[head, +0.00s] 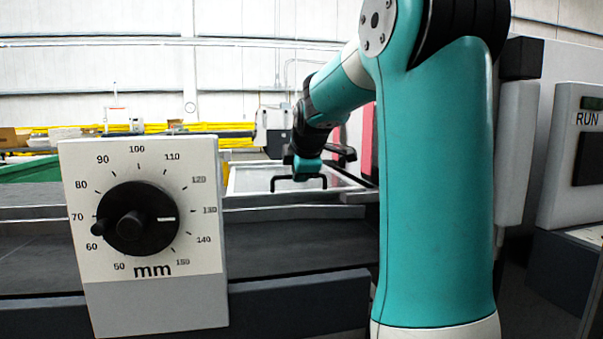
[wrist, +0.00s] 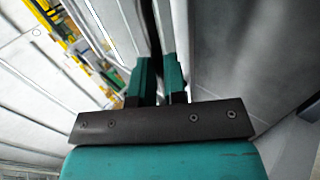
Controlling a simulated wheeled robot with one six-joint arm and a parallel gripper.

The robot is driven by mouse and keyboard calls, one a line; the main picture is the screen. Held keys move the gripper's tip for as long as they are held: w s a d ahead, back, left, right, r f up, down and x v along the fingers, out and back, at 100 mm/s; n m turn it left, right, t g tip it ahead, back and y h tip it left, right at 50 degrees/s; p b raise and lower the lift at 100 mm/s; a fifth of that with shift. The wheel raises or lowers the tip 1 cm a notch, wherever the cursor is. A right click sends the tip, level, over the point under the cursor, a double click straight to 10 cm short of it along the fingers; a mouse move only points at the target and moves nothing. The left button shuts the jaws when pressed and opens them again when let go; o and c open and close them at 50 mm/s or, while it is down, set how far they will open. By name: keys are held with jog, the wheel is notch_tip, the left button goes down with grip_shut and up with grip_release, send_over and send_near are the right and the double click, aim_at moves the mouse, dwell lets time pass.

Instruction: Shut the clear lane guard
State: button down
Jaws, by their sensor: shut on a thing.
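The clear lane guard (head: 245,181) is a see-through panel in a pale frame, in the head view just left of my arm. It looks flat or nearly flat; I cannot tell if it is fully down. A black bar handle (head: 323,181) stands on its front side. My gripper (head: 307,170) is at this handle, reaching it from above. In the wrist view, the teal fingers of my gripper (wrist: 160,78) are close together with the dark handle bar (wrist: 154,35) between them. The grip point itself is small and partly hidden in the head view.
A dial box (head: 140,300) with a black knob (head: 135,222) and mm scale stands at the front left. A grey control box with a RUN label (head: 587,119) is at the right. Dark machine beds (head: 290,250) run below the guard. A green surface (head: 30,170) lies far left.

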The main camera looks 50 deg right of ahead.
jog(key=shift+s+a+f+g, duration=0.1)
jog(key=shift+f+g, duration=0.05)
jog(key=shift+f, duration=0.25)
jog(key=shift+s+a+f+g, duration=0.1)
jog(key=shift+f+g, duration=0.05)
jog(key=shift+f, duration=0.25)
jog(key=c, duration=1.2)
grip_release()
jog(key=shift+o, duration=0.2)
jog(key=b+v, duration=0.7)
jog(key=v, duration=1)
jog(key=shift+r, duration=0.2)
jog(key=shift+s+d, duration=0.15)
